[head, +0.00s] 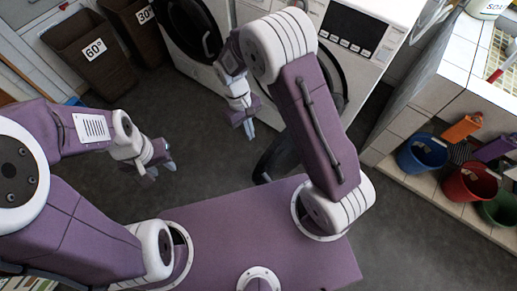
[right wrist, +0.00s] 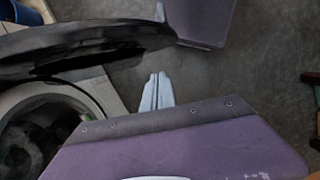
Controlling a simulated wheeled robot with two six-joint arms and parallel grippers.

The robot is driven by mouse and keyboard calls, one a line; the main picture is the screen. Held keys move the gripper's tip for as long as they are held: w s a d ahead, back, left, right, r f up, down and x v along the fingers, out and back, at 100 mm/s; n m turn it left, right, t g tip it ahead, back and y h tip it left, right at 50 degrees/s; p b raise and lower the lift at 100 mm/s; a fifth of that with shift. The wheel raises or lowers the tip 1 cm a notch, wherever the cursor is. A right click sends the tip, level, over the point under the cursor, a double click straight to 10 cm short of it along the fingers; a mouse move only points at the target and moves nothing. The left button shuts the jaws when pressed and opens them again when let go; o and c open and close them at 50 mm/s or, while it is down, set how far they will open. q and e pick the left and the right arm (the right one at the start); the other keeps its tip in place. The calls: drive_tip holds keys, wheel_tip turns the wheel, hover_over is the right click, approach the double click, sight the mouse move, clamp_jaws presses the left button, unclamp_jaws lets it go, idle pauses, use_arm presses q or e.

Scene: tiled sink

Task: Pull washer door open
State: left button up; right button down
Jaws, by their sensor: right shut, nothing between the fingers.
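The right-hand white washer (head: 372,62) stands at the top centre of the head view, partly hidden by my right arm. A dark curved door (head: 278,158) juts out from it over the floor, partly behind my right arm. In the right wrist view the black door (right wrist: 85,38) stands swung out, and the washer's round opening (right wrist: 45,115) shows at left. My right gripper (head: 249,130) is shut and empty, left of the door in the head view. Its closed fingers show in the right wrist view (right wrist: 157,92), apart from the door. My left gripper (head: 162,170) is open and empty above the floor.
Another washer with a dark round door (head: 190,32) stands to the left. Brown laundry bins (head: 88,50) are at upper left. A tiled counter (head: 440,80) and blue, red and green buckets (head: 422,153) are at right. Grey floor is clear between my arms.

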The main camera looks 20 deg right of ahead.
use_arm(q)
drive_tip(key=shift+s+f+b, duration=0.1)
drive_tip(key=shift+f+b, duration=0.4)
drive_tip(key=shift+f, duration=0.1)
use_arm(e)
drive_tip(key=s+d+f, duration=0.2)
drive_tip(key=s+f, duration=0.3)
drive_tip(key=shift+d, duration=0.15)
